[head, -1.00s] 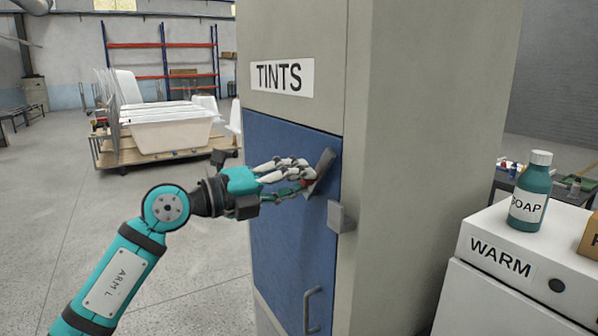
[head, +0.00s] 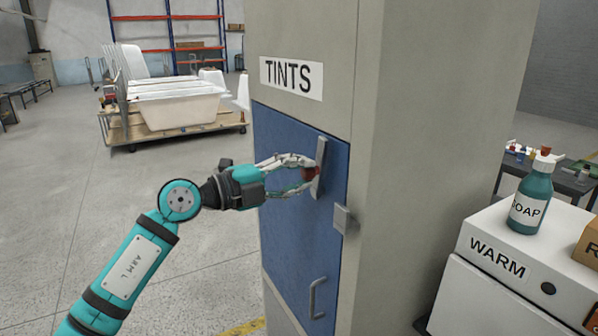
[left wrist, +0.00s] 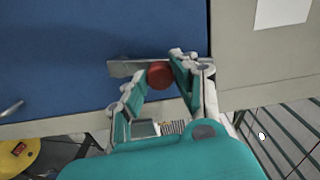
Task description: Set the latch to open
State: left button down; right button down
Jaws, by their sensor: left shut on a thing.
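The latch is a grey bar (head: 321,153) with a red round hub (head: 310,173), mounted on the blue door (head: 290,235) of the cabinet labelled TINTS. The bar stands close to upright in the head view. My left gripper (head: 309,173) is shut on the red hub, one finger on each side of it. The left wrist view also shows the red hub (left wrist: 160,75) between the fingers and the grey bar (left wrist: 124,68) lying across behind it. The fingers hide part of the bar. My right gripper is not in view.
A grey block (head: 342,219) sits at the door's right edge, below the latch. A door handle (head: 317,298) is lower down. A white unit labelled WARM (head: 497,257) with a soap bottle (head: 531,197) stands to the right. The floor left of the cabinet is open.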

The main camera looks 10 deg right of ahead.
pick_arm(q)
jog(key=c, duration=1.1)
grip_release()
jog(key=shift+o, duration=0.4)
jog(key=v, duration=1.2)
jog(key=shift+a, duration=0.1)
